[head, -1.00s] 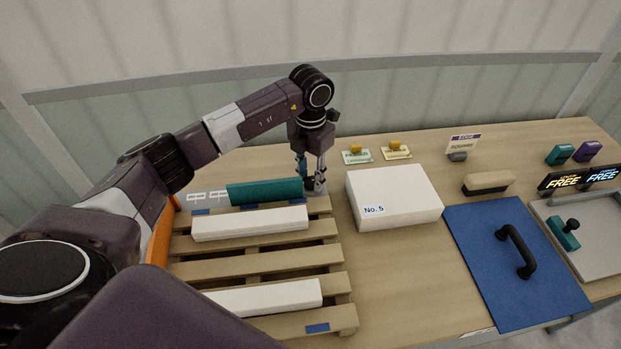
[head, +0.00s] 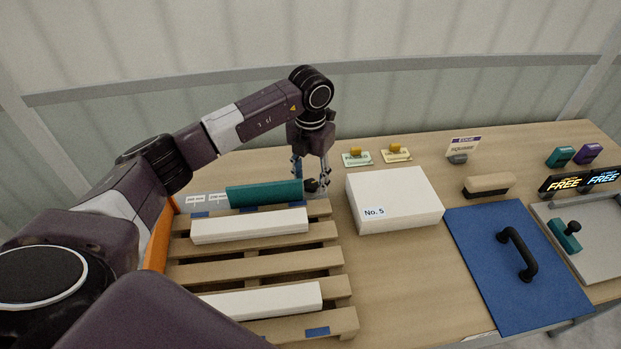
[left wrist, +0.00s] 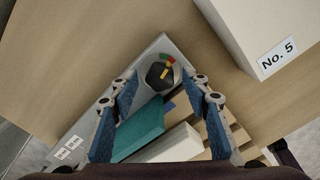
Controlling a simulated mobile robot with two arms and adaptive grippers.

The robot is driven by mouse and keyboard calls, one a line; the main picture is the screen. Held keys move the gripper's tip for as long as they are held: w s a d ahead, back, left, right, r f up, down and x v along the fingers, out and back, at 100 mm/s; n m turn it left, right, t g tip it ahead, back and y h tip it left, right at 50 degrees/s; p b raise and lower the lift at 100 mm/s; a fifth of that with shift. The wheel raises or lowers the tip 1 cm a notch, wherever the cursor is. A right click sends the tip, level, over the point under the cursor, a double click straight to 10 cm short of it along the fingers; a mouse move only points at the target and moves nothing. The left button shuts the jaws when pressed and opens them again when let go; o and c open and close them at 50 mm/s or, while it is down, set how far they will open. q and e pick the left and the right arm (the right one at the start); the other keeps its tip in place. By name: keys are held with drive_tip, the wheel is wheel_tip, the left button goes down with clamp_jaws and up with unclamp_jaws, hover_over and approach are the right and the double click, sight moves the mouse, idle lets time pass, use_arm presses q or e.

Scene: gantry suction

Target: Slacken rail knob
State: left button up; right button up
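The rail knob (left wrist: 160,75) is black with a yellow pointer bar and sits on a grey plate at the end of the rail (left wrist: 88,128). A coloured arc of red, green and yellow lies by its upper right edge. In the head view the knob (head: 311,185) shows as a dark shape at the far right end of the rail. My left gripper (head: 311,182) points down over it. In the left wrist view its fingers (left wrist: 162,80) are open, one on each side of the knob, with gaps visible. My right gripper is not in view.
A white box marked No. 5 (head: 405,190) stands close to the right. Farther right is a blue panel with a black handle (head: 522,255).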

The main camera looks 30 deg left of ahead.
sight(311, 184)
use_arm(q)
wheel_tip(311, 184, up, 12)
idle(0.7)
drive_tip(key=shift+s+d+f, duration=0.1)
idle(0.4)
